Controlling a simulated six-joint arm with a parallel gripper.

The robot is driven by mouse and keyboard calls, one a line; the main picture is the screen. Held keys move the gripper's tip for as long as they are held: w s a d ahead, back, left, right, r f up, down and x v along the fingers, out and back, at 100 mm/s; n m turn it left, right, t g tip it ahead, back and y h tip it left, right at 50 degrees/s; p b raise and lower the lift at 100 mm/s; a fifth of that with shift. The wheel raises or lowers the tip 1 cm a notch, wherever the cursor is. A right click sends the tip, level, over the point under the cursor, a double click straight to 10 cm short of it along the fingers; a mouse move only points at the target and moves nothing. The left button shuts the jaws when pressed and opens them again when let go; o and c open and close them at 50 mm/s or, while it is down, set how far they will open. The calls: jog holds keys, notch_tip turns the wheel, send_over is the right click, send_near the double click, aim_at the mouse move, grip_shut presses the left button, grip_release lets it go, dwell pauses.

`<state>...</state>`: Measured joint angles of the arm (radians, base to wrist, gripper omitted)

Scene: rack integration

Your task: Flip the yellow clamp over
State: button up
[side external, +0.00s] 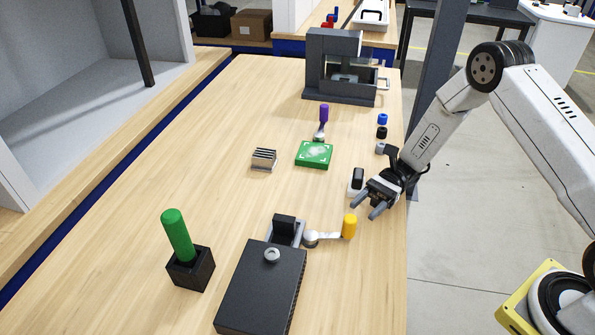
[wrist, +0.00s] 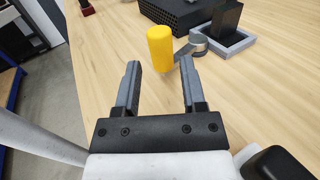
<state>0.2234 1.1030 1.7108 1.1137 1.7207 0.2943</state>
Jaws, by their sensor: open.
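The yellow clamp has an upright yellow handle (side external: 349,226) on a grey metal arm that runs left to a round pivot (side external: 311,239) beside the black box. In the wrist view the yellow handle (wrist: 160,48) stands just beyond my fingertips, with the grey arm and pivot (wrist: 198,42) to its right. My gripper (side external: 368,206) is open and empty, above the table's right edge, up and to the right of the handle in the side view. In the wrist view the two fingers of my gripper (wrist: 158,68) are apart, with wood showing between them.
A black box (side external: 262,290) and a grey-framed black block (side external: 285,228) adjoin the clamp. A black-and-white object (side external: 357,180) stands close to my gripper. A green board (side external: 314,154) lies farther back. A green-handled tool (side external: 177,235) stands at left. Table between is clear.

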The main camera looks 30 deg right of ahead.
jog(key=shift+s+d, duration=0.1)
jog(key=c, duration=0.3)
jog(key=shift+s+d+m+t+y, duration=0.15)
jog(key=shift+d+m+t+y, duration=0.15)
jog(key=shift+m+t, duration=0.15)
grip_shut()
jog(key=s+d+m+t, duration=0.1)
jog(key=m+t, duration=0.1)
jog(key=s+d+m+t+y, duration=0.1)
jog(key=m+t, duration=0.1)
jog(key=d+m+t, duration=0.1)
jog(key=m+t, duration=0.1)
jog(key=shift+s+d+r+m+y, duration=0.1)
jog(key=shift+s+d+m+y, duration=0.15)
jog(key=shift+s+m+y, duration=0.15)
jog(key=s+m+t, duration=0.1)
jog(key=m, duration=0.2)
jog(key=s+m+t+h, duration=0.1)
jog(key=s+m, duration=0.1)
jog(key=m, duration=0.1)
jog(key=s+f+m+t, duration=0.1)
jog(key=m+t, duration=0.1)
jog(key=m, duration=0.1)
jog(key=shift+s, duration=0.4)
jog(key=s+a+m+t+h, duration=0.1)
jog(key=s+m+t+h, duration=0.1)
jog(key=s+m, duration=0.4)
jog(key=shift+a+m+h, duration=0.2)
jog(key=shift+m+h, duration=0.3)
jog(key=shift+m, duration=1.65)
